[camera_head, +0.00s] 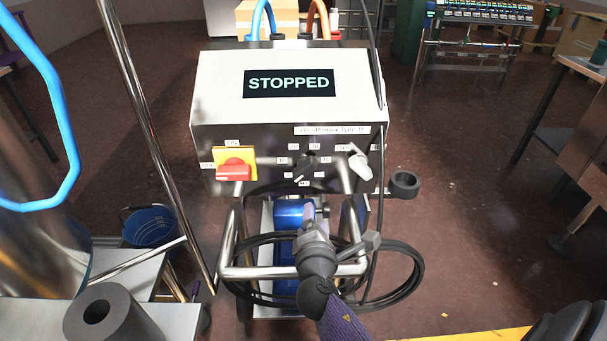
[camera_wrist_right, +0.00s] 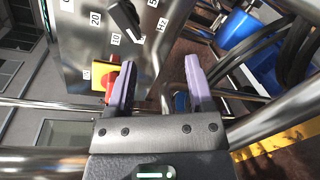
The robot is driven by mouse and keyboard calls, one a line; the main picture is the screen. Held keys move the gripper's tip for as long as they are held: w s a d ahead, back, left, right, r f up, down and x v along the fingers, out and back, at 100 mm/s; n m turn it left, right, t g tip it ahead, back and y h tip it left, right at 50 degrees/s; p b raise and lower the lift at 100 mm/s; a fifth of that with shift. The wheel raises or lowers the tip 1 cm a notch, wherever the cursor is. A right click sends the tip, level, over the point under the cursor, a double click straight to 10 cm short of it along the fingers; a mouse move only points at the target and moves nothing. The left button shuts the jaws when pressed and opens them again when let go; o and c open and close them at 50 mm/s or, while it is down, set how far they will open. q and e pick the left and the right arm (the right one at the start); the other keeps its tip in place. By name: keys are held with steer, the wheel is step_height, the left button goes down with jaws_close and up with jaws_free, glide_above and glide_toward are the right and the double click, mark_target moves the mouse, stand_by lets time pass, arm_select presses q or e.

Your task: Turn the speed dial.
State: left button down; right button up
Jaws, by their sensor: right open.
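The speed dial (camera_head: 304,166) is a black knob on the front of the steel control box (camera_head: 225,90), ringed by small number labels. It also shows at the top of the right wrist view (camera_wrist_right: 125,18), with a pale pointer line and an Hz label nearby. The display (camera_head: 289,83) reads STOPPED. My right gripper (camera_head: 314,212) is just below the dial and in front of the box. In the right wrist view its two purple fingers (camera_wrist_right: 160,72) stand apart with nothing between them; the dial lies beyond the fingertips. My left gripper is not in view.
A red switch on a yellow plate (camera_head: 220,153) is left of the dial, and a grey lever (camera_head: 360,164) is right. A bent steel handle rail (camera_head: 240,272) and coiled black cable (camera_head: 412,285) surround the space under the box. A blue bucket (camera_head: 150,228) stands left.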

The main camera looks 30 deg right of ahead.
mark_target(305, 174)
steer(key=w+d+n+b, duration=0.1)
steer(key=w, duration=0.2)
steer(key=w+d+r+n+t+b, duration=0.1)
steer(key=w+d, duration=0.1)
steer(key=w, duration=0.2)
steer(key=w+d+r+n+t+b, duration=0.1)
steer(key=w, duration=0.2)
steer(key=shift+w+d+r+n, duration=0.25)
steer(key=shift+n, duration=0.15)
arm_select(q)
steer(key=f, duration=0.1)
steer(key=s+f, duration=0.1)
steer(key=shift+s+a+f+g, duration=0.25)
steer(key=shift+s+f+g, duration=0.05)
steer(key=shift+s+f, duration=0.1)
arm_select(e)
steer(key=shift+w+d+r, duration=0.15)
steer(key=shift+w+d, duration=0.05)
steer(key=shift+w, duration=0.15)
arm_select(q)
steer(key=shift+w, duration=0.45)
arm_select(e)
jaws_close()
